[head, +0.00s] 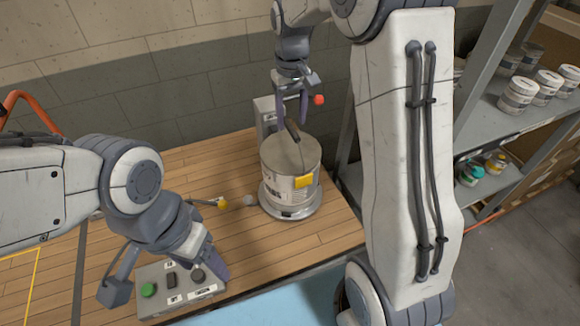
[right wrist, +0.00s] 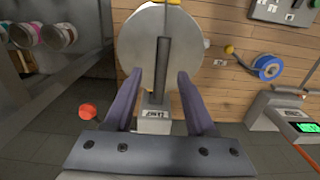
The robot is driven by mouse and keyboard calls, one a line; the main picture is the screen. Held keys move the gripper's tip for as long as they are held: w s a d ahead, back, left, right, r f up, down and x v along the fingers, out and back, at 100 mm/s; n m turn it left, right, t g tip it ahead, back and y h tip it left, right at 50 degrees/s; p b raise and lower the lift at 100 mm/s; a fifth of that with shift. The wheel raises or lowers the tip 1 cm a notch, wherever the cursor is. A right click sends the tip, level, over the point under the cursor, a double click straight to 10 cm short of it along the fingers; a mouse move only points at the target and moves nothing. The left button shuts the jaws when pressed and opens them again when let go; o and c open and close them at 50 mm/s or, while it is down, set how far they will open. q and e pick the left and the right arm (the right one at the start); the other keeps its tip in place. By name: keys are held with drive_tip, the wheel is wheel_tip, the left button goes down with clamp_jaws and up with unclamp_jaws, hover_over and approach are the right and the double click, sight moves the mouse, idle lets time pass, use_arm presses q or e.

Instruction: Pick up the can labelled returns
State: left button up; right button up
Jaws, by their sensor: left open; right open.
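A large grey metal can (head: 284,187) stands upright on a round metal base on the wooden bench. It has a yellow tag and a printed label too small to read, so I cannot confirm it says returns. A dark upright bar (head: 293,131) rises at its top. My right gripper (head: 292,112) is open above the can, pointing down, with the bar appearing between its fingers. In the right wrist view the can's round top (right wrist: 133,45) lies beyond the fingers. My left gripper (head: 214,266) is open, low over the control box, apart from the can.
The control box (head: 150,311) with a green button sits at the bench's front. A grey unit with a red knob (head: 318,100) stands behind the can. Shelves (head: 505,130) with several small cans (head: 518,95) are at right. The right wrist view shows a blue spool (right wrist: 267,68).

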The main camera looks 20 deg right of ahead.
sight(291, 127)
drive_tip(key=shift+f, duration=0.9)
wheel_tip(291, 127, down, 4)
drive_tip(key=shift+f+p, duration=0.1)
drive_tip(key=shift+p, duration=1.15)
drive_tip(key=shift+f, duration=0.55)
drive_tip(key=shift+f, duration=0.3)
clamp_jaws()
drive_tip(key=shift+w, duration=0.1)
